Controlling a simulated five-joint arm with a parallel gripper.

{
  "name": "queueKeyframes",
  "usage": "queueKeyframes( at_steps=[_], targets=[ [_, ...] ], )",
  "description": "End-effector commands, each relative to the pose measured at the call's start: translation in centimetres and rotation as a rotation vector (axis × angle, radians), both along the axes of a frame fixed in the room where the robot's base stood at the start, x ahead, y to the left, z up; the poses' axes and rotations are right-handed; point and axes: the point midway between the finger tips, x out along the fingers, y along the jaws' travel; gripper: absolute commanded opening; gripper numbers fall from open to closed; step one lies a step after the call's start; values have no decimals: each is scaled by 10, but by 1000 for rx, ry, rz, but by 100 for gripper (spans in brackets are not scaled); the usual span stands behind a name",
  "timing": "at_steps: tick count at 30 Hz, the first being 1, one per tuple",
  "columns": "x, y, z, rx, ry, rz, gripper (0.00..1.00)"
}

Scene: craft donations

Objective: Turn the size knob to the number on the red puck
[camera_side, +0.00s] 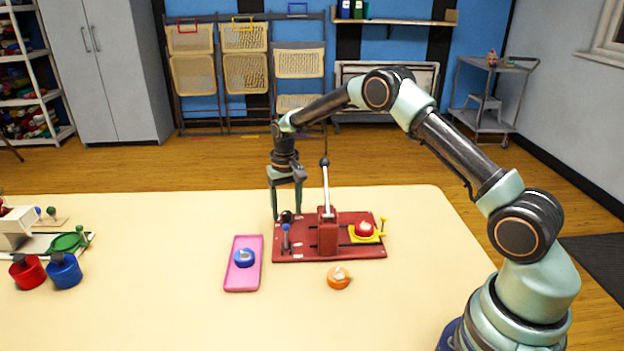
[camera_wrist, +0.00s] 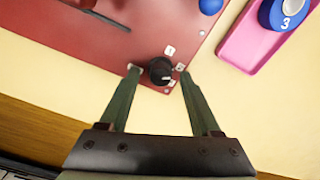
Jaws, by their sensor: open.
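The black size knob (camera_wrist: 158,68) sits near a corner of the red base (camera_side: 345,251); it also shows at the base's far left in the side view (camera_side: 287,216). Small white number tags stand around it. One reads 1 (camera_wrist: 169,50); the others are too small to read surely. A pale mark on the knob points roughly right. My gripper (camera_side: 287,209) is open, pointing down, with its fingers on either side of the knob, apart from it in the wrist view (camera_wrist: 160,71). The red puck (camera_side: 365,229) rests on a yellow holder; its number is unreadable.
A lever (camera_side: 325,185) rises from the base's middle block. A blue-topped post (camera_side: 286,236) stands near the knob. A pink tray (camera_side: 236,281) holds a blue puck (camera_wrist: 286,12) marked 3. An orange puck (camera_side: 339,279) lies in front. Red and blue cups stand far left.

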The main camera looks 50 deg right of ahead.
Motion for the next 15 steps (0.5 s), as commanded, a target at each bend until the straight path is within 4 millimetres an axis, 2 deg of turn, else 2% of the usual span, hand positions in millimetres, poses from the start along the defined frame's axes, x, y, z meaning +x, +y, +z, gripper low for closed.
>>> queueKeyframes(
  at_steps=[3, 11, 12, 14, 15],
  targets=[
    [0, 0, -6, 0, 0, 0, 64],
    [0, 0, -7, 0, -1, 0, 64],
    [0, 0, -7, 0, -1, 0, 61],
    [0, 0, -7, 0, -1, 0, 38],
    [0, 0, -7, 0, -1, 0, 22]
  ],
)
